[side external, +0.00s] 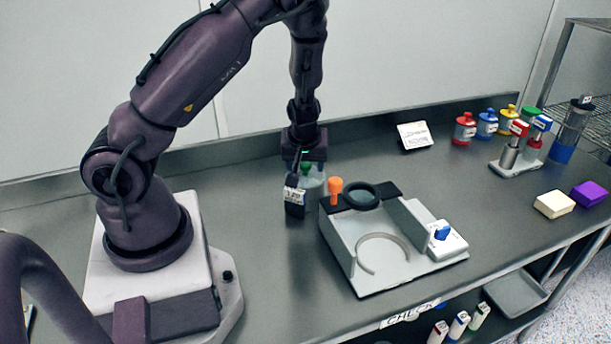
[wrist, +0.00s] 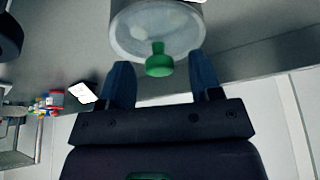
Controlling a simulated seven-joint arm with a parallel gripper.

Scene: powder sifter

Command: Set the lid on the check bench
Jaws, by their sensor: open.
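A pale, see-through round vessel (side external: 313,181) stands on the bench near the back, just right of my arm's base. A lid with a green knob (side external: 306,168) appears to sit on it; the green knob (wrist: 158,61) and round pale top also fill the upper middle of the wrist view. My gripper (side external: 302,161) points down right over it. In the wrist view its two blue fingers (wrist: 160,70) are apart, one on each side of the knob, with no clear contact. The bench (side external: 265,260) carries a "CHECK" label (side external: 410,314) on its front edge.
A black box with a white label (side external: 294,198) stands close beside the vessel. A white sifter stand (side external: 338,245) with an orange knob and black ring is to the right. Coloured jars (side external: 465,128), a rack (side external: 516,165) and two blocks (side external: 554,204) are farther right. Bench front-left is clear.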

